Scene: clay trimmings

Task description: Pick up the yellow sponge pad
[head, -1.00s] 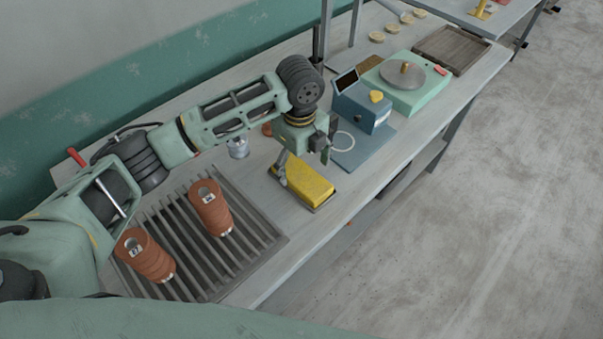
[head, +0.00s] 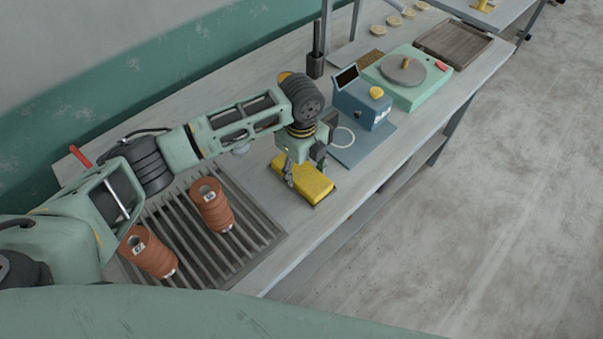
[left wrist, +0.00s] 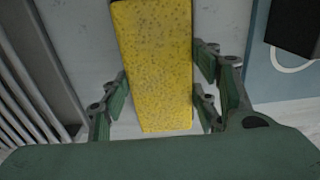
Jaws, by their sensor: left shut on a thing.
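The yellow sponge pad (head: 313,187) is a speckled block lying flat at the front edge of the workbench. It also fills the middle of the left wrist view (left wrist: 155,60). My left gripper (head: 304,180) points down over the pad, with its fingers on the pad's two long sides in the left wrist view. It is shut on the pad. I see no clear gap under the pad. The gripper hides part of the pad in the head view. My right gripper is not in view.
A slatted grey rack (head: 185,240) with two brown ribbed cylinders (head: 211,207) lies left of the pad. A blue device (head: 361,104) on a blue mat and a green turntable unit (head: 408,85) stand to the right. Open floor lies beyond the bench's front edge.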

